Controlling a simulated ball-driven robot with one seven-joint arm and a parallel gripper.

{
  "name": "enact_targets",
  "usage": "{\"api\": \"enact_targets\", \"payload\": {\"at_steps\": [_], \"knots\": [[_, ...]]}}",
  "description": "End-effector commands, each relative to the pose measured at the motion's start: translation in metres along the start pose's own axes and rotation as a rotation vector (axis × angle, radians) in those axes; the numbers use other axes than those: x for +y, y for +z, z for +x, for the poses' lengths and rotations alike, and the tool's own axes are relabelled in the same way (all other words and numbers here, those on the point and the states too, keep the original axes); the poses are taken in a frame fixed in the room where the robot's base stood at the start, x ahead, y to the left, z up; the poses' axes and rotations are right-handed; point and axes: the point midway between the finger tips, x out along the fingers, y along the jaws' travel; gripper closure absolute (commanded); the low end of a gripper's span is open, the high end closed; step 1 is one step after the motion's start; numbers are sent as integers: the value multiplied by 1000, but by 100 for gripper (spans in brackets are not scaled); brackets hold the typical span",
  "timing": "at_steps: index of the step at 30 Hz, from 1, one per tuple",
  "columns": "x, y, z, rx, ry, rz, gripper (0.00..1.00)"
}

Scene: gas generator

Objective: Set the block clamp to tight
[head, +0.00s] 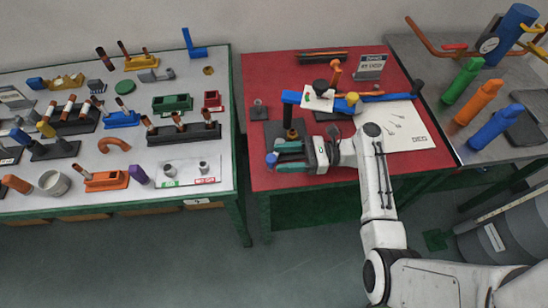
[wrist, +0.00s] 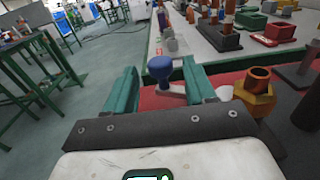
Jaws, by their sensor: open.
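A blue round knob (wrist: 160,68) on a short pale arm shows between my fingers in the wrist view, a little beyond the fingertips. In the head view the blue knob (head: 271,159) is at the left front of the red table. It looks like the clamp's handle, but the clamp body is mostly hidden. My gripper (head: 284,157) has teal fingers, spread apart and pointing left at the knob. In the wrist view my gripper (wrist: 160,80) is open, with a visible gap and nothing clearly held. I cannot tell the clamp's setting.
A brass hex fitting (wrist: 257,92) stands close beside my right finger in the wrist view. A blue beam (head: 350,101) crosses above the red table (head: 262,184). The white table (head: 222,120) full of parts stands left, across a narrow gap.

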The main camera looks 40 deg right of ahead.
Motion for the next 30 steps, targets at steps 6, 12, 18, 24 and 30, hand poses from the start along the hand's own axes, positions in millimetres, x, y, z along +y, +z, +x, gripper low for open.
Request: {"api": "enact_targets", "payload": {"at_steps": [6, 12, 18, 24, 30], "knots": [[-2, -1, -43, -1, -5, -2, 45], [-1, 0, -65, -1, -2, -2, 45], [-1, 1, -70, -1, -1, -1, 45], [-1, 1, -70, -1, -1, -1, 45], [-1, 1, -69, -1, 0, -1, 45]]}}
